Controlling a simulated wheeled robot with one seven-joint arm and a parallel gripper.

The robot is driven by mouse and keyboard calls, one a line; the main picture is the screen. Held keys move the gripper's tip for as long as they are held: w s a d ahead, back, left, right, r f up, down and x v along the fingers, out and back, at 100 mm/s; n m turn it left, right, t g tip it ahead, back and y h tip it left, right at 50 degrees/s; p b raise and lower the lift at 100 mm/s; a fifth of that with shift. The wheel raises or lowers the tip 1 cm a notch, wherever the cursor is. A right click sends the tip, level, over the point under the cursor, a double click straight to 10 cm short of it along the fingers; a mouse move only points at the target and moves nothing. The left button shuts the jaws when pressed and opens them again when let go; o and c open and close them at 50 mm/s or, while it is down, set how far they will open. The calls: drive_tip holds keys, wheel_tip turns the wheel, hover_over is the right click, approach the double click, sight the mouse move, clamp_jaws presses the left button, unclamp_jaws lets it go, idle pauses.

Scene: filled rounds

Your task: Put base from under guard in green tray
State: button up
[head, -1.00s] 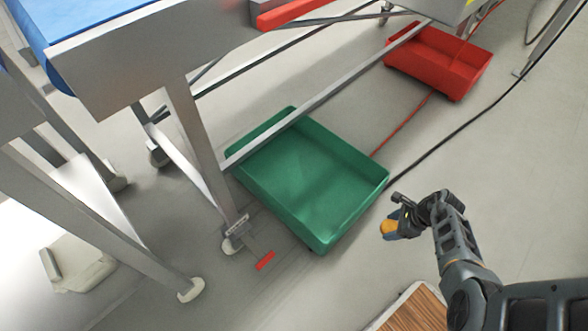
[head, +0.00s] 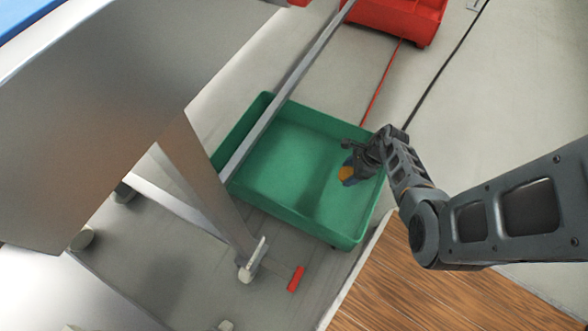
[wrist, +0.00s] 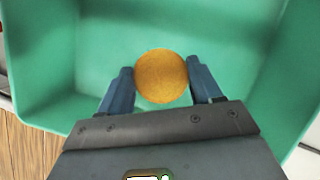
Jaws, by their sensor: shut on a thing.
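The base is a round, golden-brown disc (wrist: 161,76), held between the two blue fingers of my gripper (wrist: 163,90) in the wrist view. In the head view the base (head: 346,173) shows as a small orange piece at the end of my gripper (head: 349,170). The green tray (head: 290,213) stands on the floor, and its inside shows empty apart from what I hold. My gripper is over the right part of the tray, and the tray's walls and floor (wrist: 235,30) fill most of the wrist view. The height of the base above the tray floor is hard to tell.
A metal rail (head: 285,92) of the conveyor frame crosses over the tray's left side. A frame leg (head: 205,180) stands left of it. A red tray (head: 400,18) lies behind. A wooden surface (head: 440,275) is at the lower right. Cables run over the floor.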

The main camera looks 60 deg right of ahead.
sight(337, 188)
drive_tip(key=shift+w+f, duration=0.4)
drive_tip(key=shift+w, duration=0.1)
wheel_tip(337, 188, down, 10)
drive_tip(key=b, duration=0.8)
drive_tip(key=shift+r, duration=0.1)
drive_tip(key=shift+f, duration=0.2)
drive_tip(key=o, duration=0.7)
drive_tip(key=shift+o, duration=0.2)
drive_tip(key=p+v, duration=0.8)
drive_tip(key=v, duration=0.4)
drive_tip(key=shift+r, duration=0.2)
